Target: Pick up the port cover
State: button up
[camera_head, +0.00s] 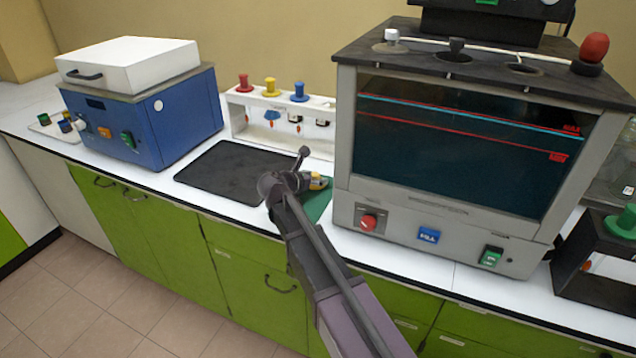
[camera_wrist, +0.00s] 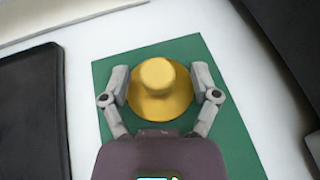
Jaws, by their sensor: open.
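A round yellow cover with a raised knob, which I take to be the port cover (camera_wrist: 160,98), sits on a green mat (camera_wrist: 225,125) in the wrist view. My gripper (camera_wrist: 160,77) is open, with one finger on each side of the yellow cover. The fingertips are close to its rim; I cannot tell if they touch it. In the head view, my gripper (camera_head: 312,183) is low over the green mat (camera_head: 318,205), and only a bit of yellow (camera_head: 318,181) shows there, mostly hidden by the gripper.
A black mat (camera_head: 232,172) lies to the left. A white rack (camera_head: 270,108) with red, yellow and blue knobs stands behind. The large grey machine (camera_head: 400,200) is close on the right, with an open hole (camera_head: 523,68) on top. A blue box (camera_head: 150,125) stands farther left.

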jog(key=shift+c, duration=0.2)
grip_shut()
jog(key=shift+r, duration=0.15)
notch_tip(320, 180, up, 3)
jog(key=p, duration=0.3)
jog(key=shift+f, duration=0.2)
jog(key=s, duration=0.5)
jog(key=s+r+p, duration=0.1)
jog(key=s, duration=0.4)
jog(key=s+r+p, duration=0.1)
jog(key=s, duration=0.5)
jog(key=shift+a, duration=0.25)
jog(key=shift+w, duration=0.1)
